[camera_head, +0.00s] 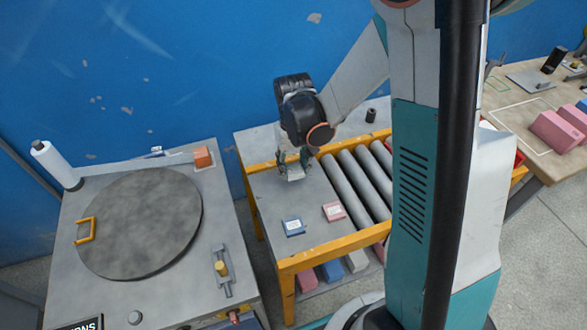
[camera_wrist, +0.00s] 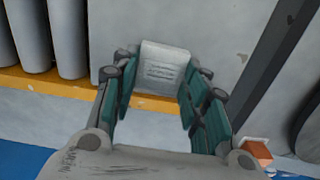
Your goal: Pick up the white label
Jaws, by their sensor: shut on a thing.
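The white label (camera_wrist: 163,68) is a small pale piece with dark printed lines on its face. It sits between the fingertips of my gripper (camera_wrist: 158,82) in the wrist view. In the head view it shows as a pale patch (camera_head: 296,174) under my gripper (camera_head: 293,164), over the grey top of the roller table (camera_head: 262,180). My gripper is shut on it. Its sides are partly hidden by the fingers. I cannot tell whether it touches the table top.
A blue block (camera_head: 292,227) and a pink block (camera_head: 333,212), both with pale labels, lie nearer on the table top. Grey rollers (camera_head: 350,187) are to the right. A bench with a round plate (camera_head: 140,222) stands left; the blue wall (camera_head: 190,70) is behind.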

